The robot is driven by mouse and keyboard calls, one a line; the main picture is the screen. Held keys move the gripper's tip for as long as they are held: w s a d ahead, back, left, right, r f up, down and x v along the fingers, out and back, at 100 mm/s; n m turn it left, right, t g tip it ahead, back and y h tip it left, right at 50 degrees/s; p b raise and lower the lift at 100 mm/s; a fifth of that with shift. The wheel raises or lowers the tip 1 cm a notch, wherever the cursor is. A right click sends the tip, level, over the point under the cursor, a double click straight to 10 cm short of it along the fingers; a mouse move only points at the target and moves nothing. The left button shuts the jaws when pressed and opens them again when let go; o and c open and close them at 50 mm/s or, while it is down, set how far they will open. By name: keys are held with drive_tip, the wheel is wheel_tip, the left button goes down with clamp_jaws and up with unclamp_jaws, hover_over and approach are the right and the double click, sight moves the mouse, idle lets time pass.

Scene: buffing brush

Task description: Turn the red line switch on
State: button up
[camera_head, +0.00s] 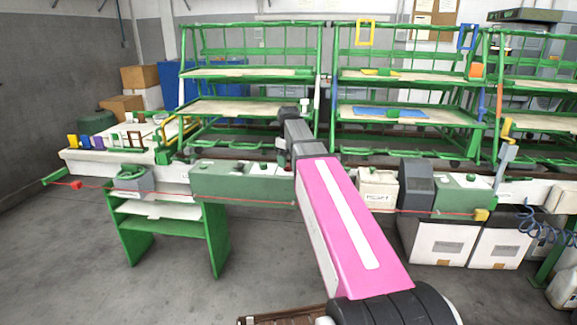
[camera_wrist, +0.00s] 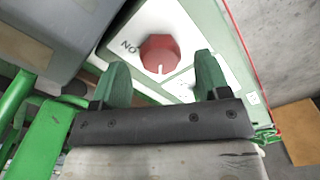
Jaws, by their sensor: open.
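The red switch (camera_wrist: 159,54) is a faceted red knob with a white pointer line, set on a white plate (camera_wrist: 188,92) with the letters "ON" to its left. The pointer line is toward the lower edge of the picture. My gripper (camera_wrist: 163,74) is open, with its two green fingertips apart, one to the lower left and one to the lower right of the knob. Nothing is between the fingers, and I cannot tell whether they touch the plate. In the head view my pink arm reaches toward the bench, and the knob cannot be made out.
A grey housing (camera_wrist: 45,38) stands close at the left in the wrist view. In the head view, a long bench with green boxes (camera_head: 242,181) runs across, with a red cord (camera_head: 255,202) along its front. Green shelves (camera_head: 410,75) stand behind. The floor in front is partly clear.

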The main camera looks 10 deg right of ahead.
drive_tip(key=shift+f, duration=1.2)
drive_tip(key=c, duration=0.9)
